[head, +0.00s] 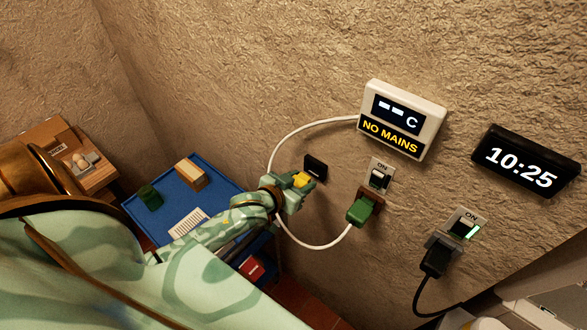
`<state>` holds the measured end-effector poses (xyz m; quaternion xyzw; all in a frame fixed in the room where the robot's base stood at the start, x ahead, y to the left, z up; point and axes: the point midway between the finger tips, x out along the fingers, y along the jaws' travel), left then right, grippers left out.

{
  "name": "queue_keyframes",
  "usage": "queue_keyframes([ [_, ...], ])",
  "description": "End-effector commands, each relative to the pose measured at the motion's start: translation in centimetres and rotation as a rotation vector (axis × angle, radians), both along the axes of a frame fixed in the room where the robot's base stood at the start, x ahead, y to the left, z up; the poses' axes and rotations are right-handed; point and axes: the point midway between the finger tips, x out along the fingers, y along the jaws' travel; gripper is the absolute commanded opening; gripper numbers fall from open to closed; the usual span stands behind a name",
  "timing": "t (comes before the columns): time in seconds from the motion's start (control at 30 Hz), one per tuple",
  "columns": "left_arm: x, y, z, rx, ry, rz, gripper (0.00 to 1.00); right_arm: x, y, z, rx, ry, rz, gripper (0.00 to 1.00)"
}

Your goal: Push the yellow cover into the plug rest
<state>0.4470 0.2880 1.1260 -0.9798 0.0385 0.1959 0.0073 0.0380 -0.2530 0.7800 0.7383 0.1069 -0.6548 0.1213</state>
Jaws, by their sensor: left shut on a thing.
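The yellow cover (301,179) is small and sits between the fingers of my left gripper (302,184), which is shut on it. A small black holder on the wall, which looks like the plug rest (316,166), is just above and right of the gripper. The cover looks close to it, but I cannot tell whether they touch. The gripper hides part of the cover. My right gripper is not in view.
A green plug (361,209) sits in a brown wall socket under an ON switch (380,177). Its white cord (290,135) loops behind my left wrist to a "NO MAINS" display (402,118). A black plug (437,258) is lower right. A blue tray (218,179) is left.

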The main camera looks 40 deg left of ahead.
Motion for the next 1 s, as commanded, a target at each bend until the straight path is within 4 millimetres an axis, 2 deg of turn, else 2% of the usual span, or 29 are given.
queue_keyframes([
  [0.2, 2.1, -0.2, 0.0, 0.001, -0.001, 0.001, 0.27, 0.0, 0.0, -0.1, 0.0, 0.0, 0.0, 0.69],
  [1.0, 1.9, -0.2, 0.1, 0.001, 0.0, 0.0, 0.27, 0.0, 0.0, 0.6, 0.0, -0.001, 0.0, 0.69],
])
